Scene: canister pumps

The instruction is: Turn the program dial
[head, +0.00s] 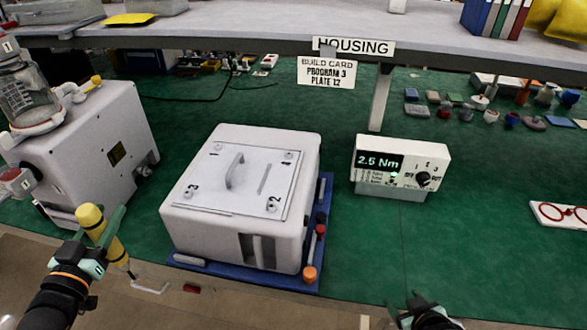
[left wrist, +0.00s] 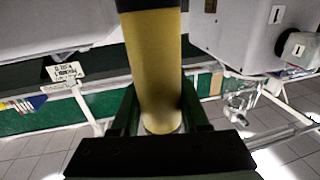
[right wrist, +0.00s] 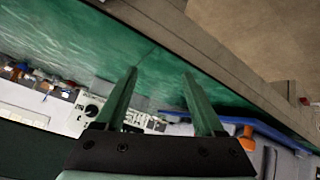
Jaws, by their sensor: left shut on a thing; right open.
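The program dial (head: 424,178) is a black knob on the right of a white controller box (head: 391,191). Small numbers sit above the dial, and the box's display (head: 379,161) reads "2.5 Nm". In the right wrist view the dial (right wrist: 92,110) shows near the left finger. My right gripper (head: 415,306) is low in the head view, nearer than the box and apart from it; its open, empty fingers show in the right wrist view (right wrist: 160,88). My left gripper (head: 93,248) is shut on a yellow screwdriver-like tool (left wrist: 154,70), held at the left front of the bench.
A white housing (head: 275,230) with a numbered plate stands on a blue tray (head: 325,195) left of the box. A build card (head: 326,72) reads "PROGRAM 3, PLATE 12". Small parts (head: 490,100) lie at back right. Green bench before the box is clear.

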